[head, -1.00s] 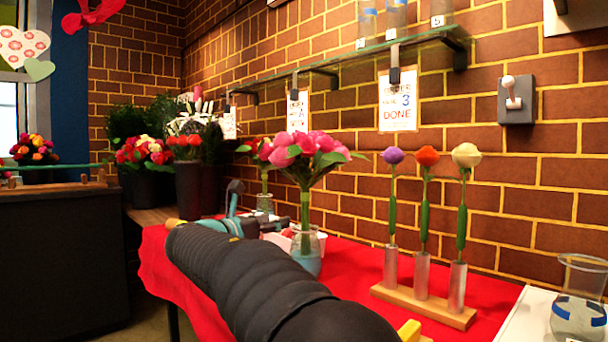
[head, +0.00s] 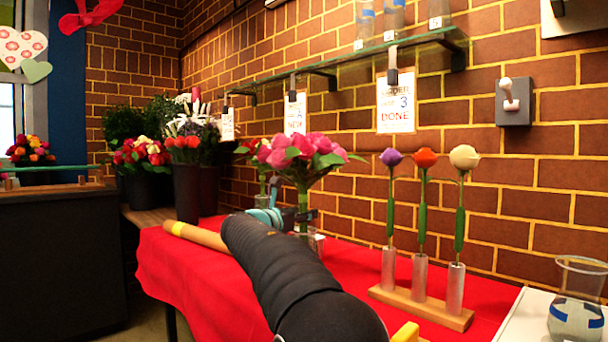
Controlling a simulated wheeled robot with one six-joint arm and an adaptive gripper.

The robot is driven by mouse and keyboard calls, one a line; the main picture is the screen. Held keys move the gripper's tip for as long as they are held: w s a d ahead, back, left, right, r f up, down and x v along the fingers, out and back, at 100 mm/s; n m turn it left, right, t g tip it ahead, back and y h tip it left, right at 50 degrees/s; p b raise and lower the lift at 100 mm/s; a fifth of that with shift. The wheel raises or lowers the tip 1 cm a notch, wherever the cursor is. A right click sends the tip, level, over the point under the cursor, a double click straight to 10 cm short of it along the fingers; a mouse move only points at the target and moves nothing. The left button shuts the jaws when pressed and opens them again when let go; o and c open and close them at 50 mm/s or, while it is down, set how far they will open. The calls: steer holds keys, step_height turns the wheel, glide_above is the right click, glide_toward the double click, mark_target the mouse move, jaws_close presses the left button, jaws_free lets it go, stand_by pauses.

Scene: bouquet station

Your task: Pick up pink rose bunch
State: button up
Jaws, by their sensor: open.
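The pink rose bunch (head: 308,152) stands upright against the brick wall, with big pink blooms and green leaves. Its stems run down behind my gripper (head: 298,217), and its vase is mostly hidden by my arm. My gripper, teal and dark, is open at the height of the lower stems. I cannot tell whether its fingers are around the stems or only in front of them.
A wooden stand (head: 424,306) with three metal tubes holds a purple, an orange and a cream flower to the right. A glass beaker (head: 577,305) stands at far right. Dark buckets of flowers (head: 187,190) stand behind left.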

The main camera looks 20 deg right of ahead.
steer(key=shift+w+d, duration=0.15)
steer(key=shift+d, duration=0.1)
jaws_close()
steer(key=shift+r, duration=0.15)
